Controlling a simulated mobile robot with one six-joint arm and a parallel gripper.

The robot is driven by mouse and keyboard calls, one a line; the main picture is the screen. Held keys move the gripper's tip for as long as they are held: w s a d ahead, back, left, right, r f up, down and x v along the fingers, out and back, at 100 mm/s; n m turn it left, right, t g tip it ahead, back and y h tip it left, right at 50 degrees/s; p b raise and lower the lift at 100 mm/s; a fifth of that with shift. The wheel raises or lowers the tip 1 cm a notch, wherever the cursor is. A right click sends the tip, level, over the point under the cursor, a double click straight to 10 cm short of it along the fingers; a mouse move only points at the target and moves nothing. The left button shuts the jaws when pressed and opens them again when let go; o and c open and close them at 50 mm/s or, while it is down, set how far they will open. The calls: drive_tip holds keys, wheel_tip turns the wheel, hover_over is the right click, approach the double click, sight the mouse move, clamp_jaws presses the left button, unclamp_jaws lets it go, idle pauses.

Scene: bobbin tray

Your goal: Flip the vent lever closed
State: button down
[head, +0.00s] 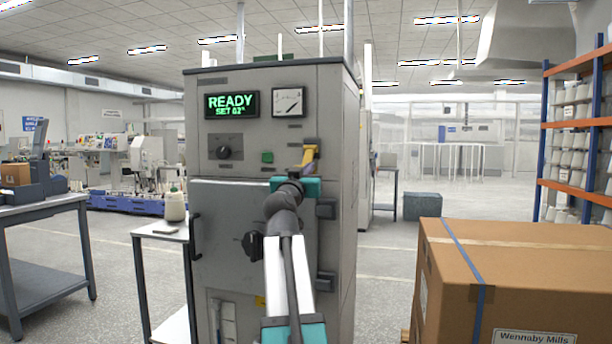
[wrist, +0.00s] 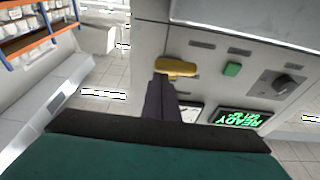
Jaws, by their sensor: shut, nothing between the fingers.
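The vent lever is a short yellow handle (head: 310,155) on the upper right of the grey machine's front. In the head view it slants from upper right to lower left. In the wrist view the same lever (wrist: 177,66) lies roughly sideways on the panel. My gripper (head: 298,172) is shut and empty, just below the lever's lower end. In the wrist view my dark fingers (wrist: 160,84) reach up to the lever's left part. I cannot tell whether they touch it. My arm hides part of the machine's door.
A green button (head: 267,157), a dark knob (head: 223,152), a gauge (head: 288,102) and a lit READY display (head: 231,105) are on the panel. A large carton (head: 520,270) stands at the front right. A small table (head: 160,236) stands left of the machine.

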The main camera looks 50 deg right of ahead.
drive_tip(key=shift+d+f+b, duration=0.2)
drive_tip(key=shift+f+b, duration=0.25)
drive_tip(key=shift+f, duration=0.2)
drive_tip(key=shift+a+r, duration=0.1)
wheel_tip(320, 180, up, 4)
drive_tip(key=s+a+p, duration=0.1)
drive_tip(key=a+p, duration=0.1)
drive_tip(key=a, duration=0.1)
drive_tip(key=s+a+f, duration=0.3)
drive_tip(key=a+f, duration=0.1)
drive_tip(key=a, duration=0.4)
drive_tip(key=shift+s+f+p, duration=0.25)
drive_tip(key=shift+f+p, duration=0.05)
drive_tip(key=shift+p, duration=0.05)
idle(0.3)
idle(0.5)
